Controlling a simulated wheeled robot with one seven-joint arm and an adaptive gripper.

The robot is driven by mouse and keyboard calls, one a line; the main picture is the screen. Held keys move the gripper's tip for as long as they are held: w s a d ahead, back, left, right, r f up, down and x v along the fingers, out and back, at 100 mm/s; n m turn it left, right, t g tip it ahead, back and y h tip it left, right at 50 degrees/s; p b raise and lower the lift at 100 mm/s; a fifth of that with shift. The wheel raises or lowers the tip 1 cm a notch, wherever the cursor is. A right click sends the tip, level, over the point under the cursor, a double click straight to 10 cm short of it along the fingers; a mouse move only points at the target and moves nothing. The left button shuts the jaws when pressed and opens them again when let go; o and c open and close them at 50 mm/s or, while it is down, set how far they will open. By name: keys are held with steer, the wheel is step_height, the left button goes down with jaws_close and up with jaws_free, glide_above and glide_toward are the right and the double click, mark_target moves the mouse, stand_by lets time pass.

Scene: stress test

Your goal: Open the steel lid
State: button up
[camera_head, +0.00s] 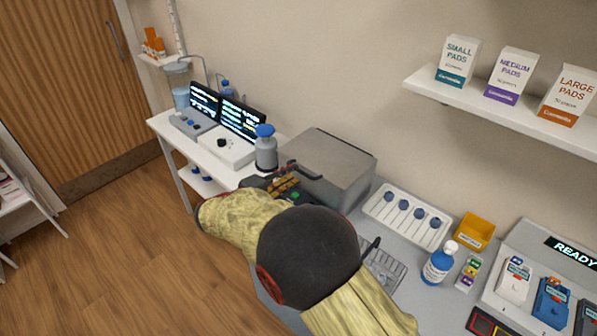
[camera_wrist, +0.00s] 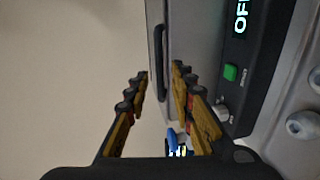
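The steel lid (camera_head: 330,152) is the flat grey top of a steel box (camera_head: 343,190) on the bench and looks shut. A black bar handle (camera_head: 308,171) sits at its front edge. The handle also shows in the wrist view (camera_wrist: 158,62), upright in the picture. My gripper (camera_head: 285,184) is at the front of the box, close to the handle. In the wrist view my gripper (camera_wrist: 159,72) is open, with the handle lying between the two fingertips in the picture. I cannot tell whether either finger touches it. My arm hides part of the box front.
The box's dark panel (camera_wrist: 257,60) has an "OFF" display and a green button (camera_wrist: 231,72) beside the right finger. A grey bottle with a blue cap (camera_head: 265,150) stands left of the box. A white tray (camera_head: 412,236) is to its right. A wall shelf (camera_head: 500,113) hangs above right.

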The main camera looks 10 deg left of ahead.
mark_target(299, 171)
steer(key=shift+b+x, duration=0.35)
steer(key=shift+x, duration=1.85)
steer(key=shift+d, duration=0.1)
jaws_close()
